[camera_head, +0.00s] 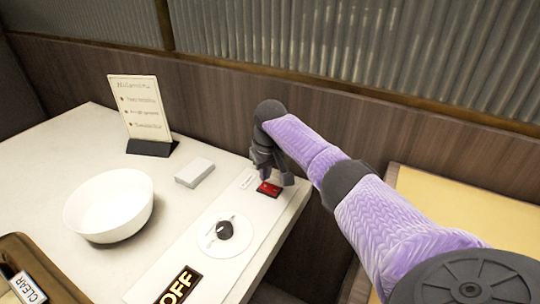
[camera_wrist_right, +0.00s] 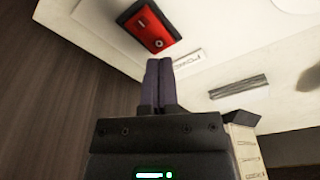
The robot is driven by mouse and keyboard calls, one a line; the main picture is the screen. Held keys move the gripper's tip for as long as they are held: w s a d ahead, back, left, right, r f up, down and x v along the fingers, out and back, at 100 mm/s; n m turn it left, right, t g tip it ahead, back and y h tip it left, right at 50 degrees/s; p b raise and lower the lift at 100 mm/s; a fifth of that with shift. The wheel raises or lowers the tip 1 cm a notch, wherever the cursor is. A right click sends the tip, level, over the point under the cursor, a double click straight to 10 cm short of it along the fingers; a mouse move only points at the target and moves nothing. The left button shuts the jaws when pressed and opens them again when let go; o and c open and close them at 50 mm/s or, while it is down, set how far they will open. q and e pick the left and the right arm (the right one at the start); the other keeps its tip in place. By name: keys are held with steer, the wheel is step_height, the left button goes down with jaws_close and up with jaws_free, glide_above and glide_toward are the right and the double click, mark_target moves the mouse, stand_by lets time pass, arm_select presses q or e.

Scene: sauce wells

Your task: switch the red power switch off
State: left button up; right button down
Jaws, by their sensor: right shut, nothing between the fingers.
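The red power switch (camera_head: 269,189) sits in a dark frame near the right edge of the white table. It also shows in the right wrist view (camera_wrist_right: 151,27), with a line mark and a circle mark on its face. My right gripper (camera_head: 271,178) reaches in from the right and hangs over the switch area. In the right wrist view its two fingers (camera_wrist_right: 158,72) are closed together, empty, with their tips just beside the switch's near edge; I cannot tell whether they touch it. My left gripper is not in view.
A white bowl (camera_head: 87,217), a small white box (camera_head: 194,172), a menu stand (camera_head: 141,108) and a brown tray (camera_head: 57,276) are on the table (camera_head: 60,149). A wooden wall stands behind.

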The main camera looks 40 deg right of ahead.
mark_target(265, 185)
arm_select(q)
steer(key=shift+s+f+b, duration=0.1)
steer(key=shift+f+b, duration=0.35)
arm_select(e)
steer(key=shift+f, duration=1.2)
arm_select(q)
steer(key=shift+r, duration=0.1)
arm_select(e)
steer(key=shift+r, duration=0.15)
step_height(265, 185, up, 7)
steer(key=p, duration=0.6)
steer(key=shift+f, duration=0.2)
steer(key=shift+r, duration=0.25)
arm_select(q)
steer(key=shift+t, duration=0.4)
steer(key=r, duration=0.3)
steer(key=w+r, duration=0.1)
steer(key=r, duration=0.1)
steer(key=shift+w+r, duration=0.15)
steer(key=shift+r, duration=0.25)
arm_select(e)
steer(key=shift+f, duration=0.15)
